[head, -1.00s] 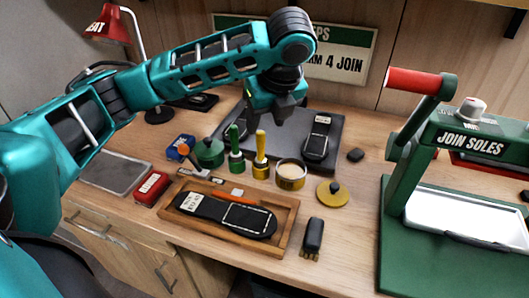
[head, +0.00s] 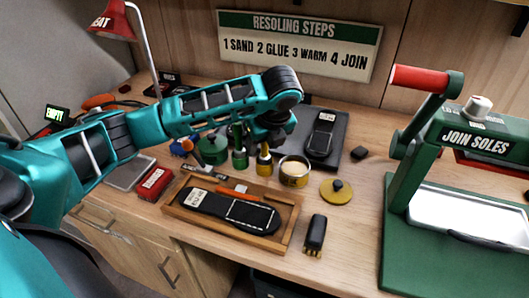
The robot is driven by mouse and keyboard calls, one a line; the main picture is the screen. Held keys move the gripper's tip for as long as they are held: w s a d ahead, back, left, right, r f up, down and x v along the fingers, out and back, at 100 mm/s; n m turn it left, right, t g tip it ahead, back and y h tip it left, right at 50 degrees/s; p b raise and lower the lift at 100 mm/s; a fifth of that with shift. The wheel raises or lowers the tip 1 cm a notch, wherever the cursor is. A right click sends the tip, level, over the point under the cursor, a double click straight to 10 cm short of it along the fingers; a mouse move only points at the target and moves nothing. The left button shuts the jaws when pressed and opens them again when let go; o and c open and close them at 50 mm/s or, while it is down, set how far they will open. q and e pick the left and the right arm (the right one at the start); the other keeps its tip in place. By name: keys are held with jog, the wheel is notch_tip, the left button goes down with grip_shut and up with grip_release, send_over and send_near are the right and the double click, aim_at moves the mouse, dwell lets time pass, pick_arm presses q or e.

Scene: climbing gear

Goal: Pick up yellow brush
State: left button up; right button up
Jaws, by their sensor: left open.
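The yellow brush (head: 264,164) stands upright on the bench, between the green brush (head: 239,157) and an open tin (head: 294,172). Its lower part shows; the top of its handle is hidden behind my left gripper (head: 264,143). My left gripper points down at the handle's top and is open. I cannot tell whether the fingers are around the handle or touching it. My right gripper is not in view.
A green lidded pot (head: 212,151) stands left of the brushes. A wooden tray (head: 178,218) with a black sole lies in front. A yellow lid (head: 336,191) lies to the right, a green press (head: 399,240) beyond it.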

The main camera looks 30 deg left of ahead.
pick_arm(q)
jog(key=shift+f, duration=0.1)
grip_shut()
dwell(0.4)
notch_tip(320, 180, up, 20)
dwell(0.8)
